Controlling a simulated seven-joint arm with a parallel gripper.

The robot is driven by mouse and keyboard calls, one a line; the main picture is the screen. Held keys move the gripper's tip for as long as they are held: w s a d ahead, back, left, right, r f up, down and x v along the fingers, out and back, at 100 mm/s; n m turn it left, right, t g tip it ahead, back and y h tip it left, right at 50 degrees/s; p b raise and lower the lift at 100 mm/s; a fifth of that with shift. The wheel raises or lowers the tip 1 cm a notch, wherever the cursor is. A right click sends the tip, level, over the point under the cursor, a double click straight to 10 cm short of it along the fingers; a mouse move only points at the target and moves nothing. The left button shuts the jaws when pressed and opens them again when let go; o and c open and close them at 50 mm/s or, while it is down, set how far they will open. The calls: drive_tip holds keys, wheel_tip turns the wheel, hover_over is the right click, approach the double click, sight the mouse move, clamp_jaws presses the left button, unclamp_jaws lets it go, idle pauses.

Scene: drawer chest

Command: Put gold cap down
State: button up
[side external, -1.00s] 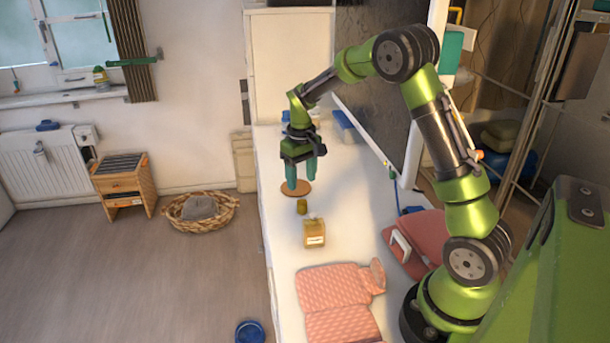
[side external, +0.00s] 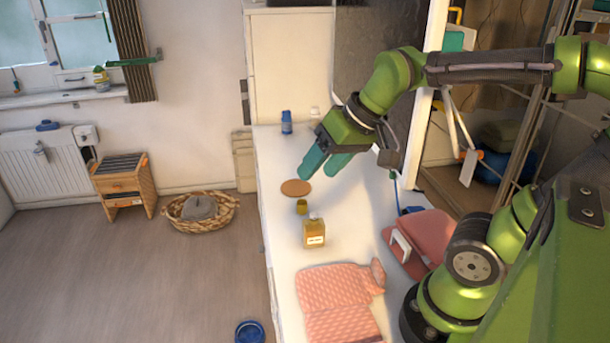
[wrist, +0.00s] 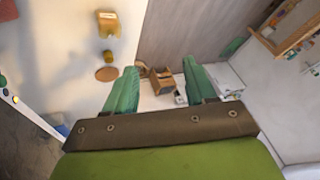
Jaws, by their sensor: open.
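The gold cap (side external: 302,206) sits on the white counter between the round brown coaster (side external: 296,187) and the amber bottle (side external: 314,233). It stands apart from both. My gripper (side external: 322,166) has teal fingers and is up above the counter, to the upper right of the coaster, tilted and away from the cap. In the wrist view my gripper (wrist: 165,80) shows its two fingers spread apart with nothing held between them. The cap (wrist: 108,56) shows there at upper left, between the bottle (wrist: 108,22) and the coaster (wrist: 107,74).
A blue bottle (side external: 286,122) stands at the back of the white counter (side external: 280,262). Pink quilted pads (side external: 335,290) lie at the front, and a red item with a white handle (side external: 425,235) lies at right. A wicker basket (side external: 200,212) is on the floor.

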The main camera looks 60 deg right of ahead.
drive_tip(key=shift+t, duration=0.6)
drive_tip(key=s, duration=0.1)
drive_tip(key=s+a, duration=0.2)
drive_tip(key=shift+s+f, duration=0.3)
drive_tip(key=shift+s, duration=0.05)
idle(0.4)
